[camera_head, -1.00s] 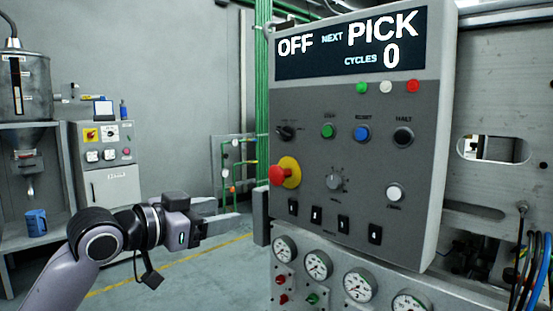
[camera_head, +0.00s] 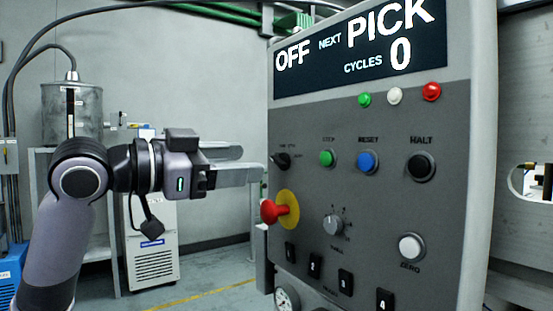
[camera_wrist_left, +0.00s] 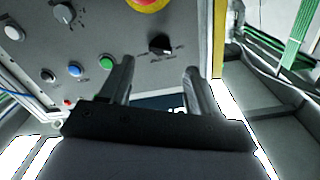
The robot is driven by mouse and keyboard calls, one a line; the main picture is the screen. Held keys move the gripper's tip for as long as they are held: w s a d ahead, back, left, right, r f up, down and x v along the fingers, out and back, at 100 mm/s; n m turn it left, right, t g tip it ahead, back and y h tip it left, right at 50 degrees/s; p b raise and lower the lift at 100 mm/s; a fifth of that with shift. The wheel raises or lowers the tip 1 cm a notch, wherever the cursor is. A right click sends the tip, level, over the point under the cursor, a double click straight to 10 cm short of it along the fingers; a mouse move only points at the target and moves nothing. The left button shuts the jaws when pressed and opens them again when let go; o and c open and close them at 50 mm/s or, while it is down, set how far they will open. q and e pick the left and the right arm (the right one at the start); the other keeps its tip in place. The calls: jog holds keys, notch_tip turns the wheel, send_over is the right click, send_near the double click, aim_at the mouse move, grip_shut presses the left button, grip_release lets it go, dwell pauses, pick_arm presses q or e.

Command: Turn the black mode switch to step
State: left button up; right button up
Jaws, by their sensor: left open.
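The black mode switch (camera_head: 282,161) is a small knob with a pale pointer mark at the upper left of the grey control panel (camera_head: 380,208). The labels around it are too small to read. My left gripper (camera_head: 252,165) is open and empty, level with the switch and just left of it in the head view. In the left wrist view the switch (camera_wrist_left: 160,44) shows beyond the gap between the two fingertips (camera_wrist_left: 158,67), apart from them. The display (camera_head: 358,45) reads OFF, NEXT PICK, CYCLES 0. My right gripper is not in view.
A red emergency knob on a yellow disc (camera_head: 289,209) juts out just below the switch. A green button (camera_head: 327,158), a blue button (camera_head: 367,162) and a black button (camera_head: 421,166) sit to its right. A grey rotary knob (camera_head: 333,224) is lower down.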

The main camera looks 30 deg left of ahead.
aim_at(276, 160)
pick_arm(q)
jog(key=p+x, duration=0.1)
jog(key=x, duration=0.3)
jog(key=shift+w+d, duration=0.2)
jog(key=shift+w, duration=0.15)
jog(key=shift+w+d, duration=0.2)
jog(key=shift+w, duration=0.35)
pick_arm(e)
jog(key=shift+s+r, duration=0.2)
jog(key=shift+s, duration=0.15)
pick_arm(q)
jog(key=c, duration=1)
jog(key=shift+c, duration=0.2)
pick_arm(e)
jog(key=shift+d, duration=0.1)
